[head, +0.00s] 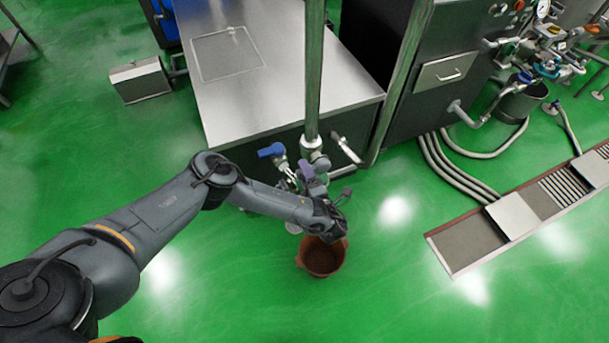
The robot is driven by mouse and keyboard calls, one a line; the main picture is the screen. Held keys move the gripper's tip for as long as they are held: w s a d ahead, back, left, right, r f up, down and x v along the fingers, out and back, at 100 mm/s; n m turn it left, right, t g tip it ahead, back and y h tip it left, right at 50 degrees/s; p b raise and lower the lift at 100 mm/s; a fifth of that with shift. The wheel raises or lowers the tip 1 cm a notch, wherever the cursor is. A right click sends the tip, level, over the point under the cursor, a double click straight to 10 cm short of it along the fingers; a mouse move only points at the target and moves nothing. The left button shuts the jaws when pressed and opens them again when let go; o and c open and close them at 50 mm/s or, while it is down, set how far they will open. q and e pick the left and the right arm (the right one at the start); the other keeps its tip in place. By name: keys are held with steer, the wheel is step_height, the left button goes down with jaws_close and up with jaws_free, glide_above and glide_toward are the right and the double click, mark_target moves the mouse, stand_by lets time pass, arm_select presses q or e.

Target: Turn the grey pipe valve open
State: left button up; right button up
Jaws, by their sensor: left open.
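The pipe valve sits low on the upright metal pipe (314,75), in front of the steel cabinet. A greyish-purple valve handle (307,170) shows just below the pipe joint, and a blue valve handle (271,150) is to its left. My left arm reaches in from the left, and my left gripper (318,192) is open at the valve, close to the greyish-purple handle. The wrist hides part of the valve, and I cannot tell whether the fingers touch the handle. My right gripper is not in view.
A reddish-brown bucket (322,256) stands on the green floor right below my left wrist. The steel-topped cabinet (290,85) is behind the valve. A dark machine (440,85) with hoses stands at the right, and a floor drain (470,245) lies before it. The front floor is clear.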

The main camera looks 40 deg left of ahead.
arm_select(q)
steer(key=shift+w+a, duration=0.15)
steer(key=shift+a, duration=0.1)
steer(key=shift+c, duration=0.3)
jaws_close()
